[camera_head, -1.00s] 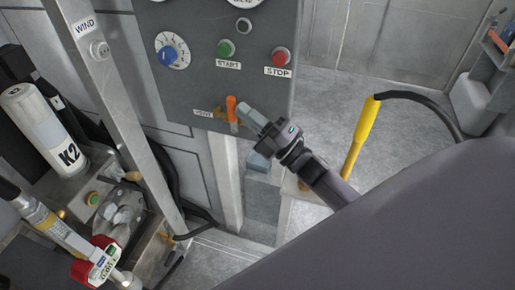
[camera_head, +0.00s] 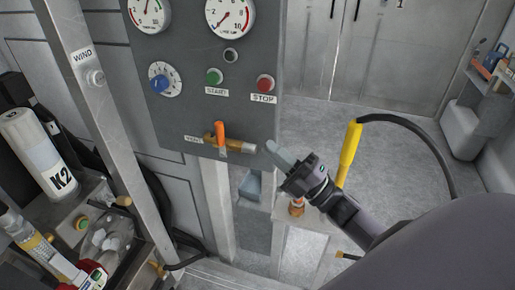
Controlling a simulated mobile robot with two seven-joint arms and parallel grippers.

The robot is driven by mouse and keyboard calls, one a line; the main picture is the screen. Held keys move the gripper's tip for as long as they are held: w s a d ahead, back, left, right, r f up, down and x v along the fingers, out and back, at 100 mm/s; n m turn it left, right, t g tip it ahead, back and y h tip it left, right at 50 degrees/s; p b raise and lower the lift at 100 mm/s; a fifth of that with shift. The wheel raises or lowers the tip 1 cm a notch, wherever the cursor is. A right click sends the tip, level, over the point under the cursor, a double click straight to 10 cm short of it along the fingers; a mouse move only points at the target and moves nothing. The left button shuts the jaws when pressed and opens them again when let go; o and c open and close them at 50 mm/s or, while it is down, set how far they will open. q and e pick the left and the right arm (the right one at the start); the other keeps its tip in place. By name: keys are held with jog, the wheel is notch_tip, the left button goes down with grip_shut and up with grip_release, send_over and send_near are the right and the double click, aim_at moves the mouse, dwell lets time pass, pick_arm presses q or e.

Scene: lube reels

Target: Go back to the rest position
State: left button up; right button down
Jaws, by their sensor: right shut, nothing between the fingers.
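My right gripper (camera_head: 278,155) is shut and empty. It points up and left, just right of the grey control panel's lower edge. The grey control panel (camera_head: 185,120) carries an orange-handled vent valve (camera_head: 220,132) with a brass body at its lower edge. The orange handle stands upright, and the gripper is apart from it. My right arm comes in from the lower right and hides part of the floor. My left gripper is not in view.
A yellow-handled hose (camera_head: 349,155) stands close behind my right gripper. A metal post (camera_head: 100,110) and a white K2 cylinder (camera_head: 40,150) are at the left. Shelving stands at the far right. Open floor (camera_head: 400,150) lies beyond the hose.

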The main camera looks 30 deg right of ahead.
jog(key=shift+s+d, duration=0.5)
jog(key=shift+s, duration=0.4)
jog(key=shift+s+d, duration=0.45)
jog(key=shift+s, duration=0.4)
